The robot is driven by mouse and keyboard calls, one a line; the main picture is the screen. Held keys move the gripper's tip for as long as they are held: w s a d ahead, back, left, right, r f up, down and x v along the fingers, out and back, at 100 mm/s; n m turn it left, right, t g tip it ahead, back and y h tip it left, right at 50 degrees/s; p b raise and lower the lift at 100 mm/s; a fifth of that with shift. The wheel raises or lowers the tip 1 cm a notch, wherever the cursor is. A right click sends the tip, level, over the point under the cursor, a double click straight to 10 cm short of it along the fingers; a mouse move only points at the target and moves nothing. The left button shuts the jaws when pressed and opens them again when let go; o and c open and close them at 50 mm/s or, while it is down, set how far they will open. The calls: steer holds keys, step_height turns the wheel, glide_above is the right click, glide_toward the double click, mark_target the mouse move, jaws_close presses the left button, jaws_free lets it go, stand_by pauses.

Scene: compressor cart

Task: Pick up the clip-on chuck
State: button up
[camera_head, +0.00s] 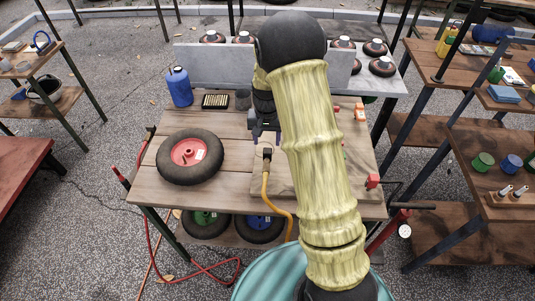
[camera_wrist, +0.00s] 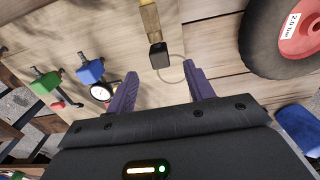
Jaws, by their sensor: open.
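The clip-on chuck (camera_head: 267,153) is a small black piece at the end of a yellow hose (camera_head: 265,188) on the wooden cart top (camera_head: 146,189). In the wrist view the black chuck (camera_wrist: 158,55) lies just beyond my fingertips, roughly midway between them, with a brass-coloured fitting (camera_wrist: 150,20) behind it. My gripper (camera_wrist: 161,72) is open and empty, its two purple fingers apart. In the head view my gripper (camera_head: 265,136) is just behind the chuck, partly hidden by my arm. I cannot tell its height above the board.
A black tyre with a red hub (camera_head: 189,156) lies left of the chuck. A blue bottle (camera_head: 179,87) and a tray of brass pieces (camera_head: 215,101) stand behind. In the wrist view, a gauge (camera_wrist: 101,92), a blue fitting (camera_wrist: 90,71) and a green fitting (camera_wrist: 46,82) sit left.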

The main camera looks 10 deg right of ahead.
mark_target(268, 150)
steer(key=shift+f, duration=2)
steer(key=shift+f+p, duration=0.1)
steer(key=shift+p, duration=0.2)
steer(key=shift+w+d+f+p, duration=0.1)
steer(key=shift+f+p, duration=0.25)
steer(key=shift+f, duration=0.9)
steer(key=shift+w+d+f+p, duration=0.1)
steer(key=shift+f+p, duration=0.25)
steer(key=shift+f, duration=0.9)
steer(key=c, duration=1)
